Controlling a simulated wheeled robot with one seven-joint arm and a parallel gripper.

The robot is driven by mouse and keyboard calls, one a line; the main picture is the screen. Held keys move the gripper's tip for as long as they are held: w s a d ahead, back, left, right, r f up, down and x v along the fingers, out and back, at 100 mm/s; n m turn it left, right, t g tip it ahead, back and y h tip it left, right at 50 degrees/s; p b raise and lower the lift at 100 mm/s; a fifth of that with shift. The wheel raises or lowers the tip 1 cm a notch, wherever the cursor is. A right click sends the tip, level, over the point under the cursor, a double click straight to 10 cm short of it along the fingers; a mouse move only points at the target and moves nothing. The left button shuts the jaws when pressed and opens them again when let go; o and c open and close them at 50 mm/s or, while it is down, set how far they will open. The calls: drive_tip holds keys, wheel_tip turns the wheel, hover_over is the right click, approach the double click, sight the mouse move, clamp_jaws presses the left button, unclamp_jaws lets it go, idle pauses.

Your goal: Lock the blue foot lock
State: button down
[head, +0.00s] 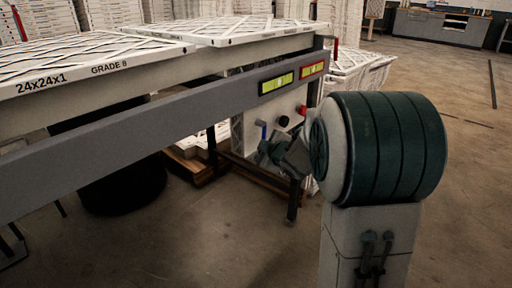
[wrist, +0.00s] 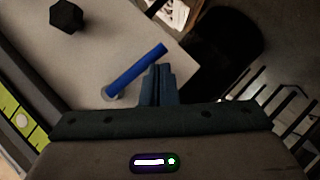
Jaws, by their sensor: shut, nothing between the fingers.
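The blue foot lock is a blue lever (wrist: 138,69) on a pale panel (wrist: 110,40). In the wrist view it slants from a round pivot at lower left up to the right. In the head view only a small blue part of the lever (head: 263,130) shows, left of the black knob. My gripper (wrist: 158,72) is shut and empty, its fingertips close beside the right part of the lever. I cannot tell whether they touch it. In the head view my gripper (head: 263,148) is just below the lever, partly hidden by my arm.
A black knob (wrist: 66,17) sits on the same panel, and a red button (head: 301,110) is beside it. The conveyor's grey side rail (head: 150,130) with yellow-green displays (head: 277,84) runs above. Boxed filters (head: 90,75) lie on top. Open floor (head: 460,170) lies to the right.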

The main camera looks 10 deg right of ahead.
drive_tip(key=shift+w+d+f, duration=0.15)
drive_tip(key=shift+d+f, duration=0.05)
drive_tip(key=shift+d, duration=0.05)
drive_tip(key=shift+f, duration=0.1)
idle(0.6)
drive_tip(key=s+a, duration=0.2)
drive_tip(key=s, duration=1)
drive_tip(key=shift+s+a, duration=0.3)
drive_tip(key=shift+s, duration=0.1)
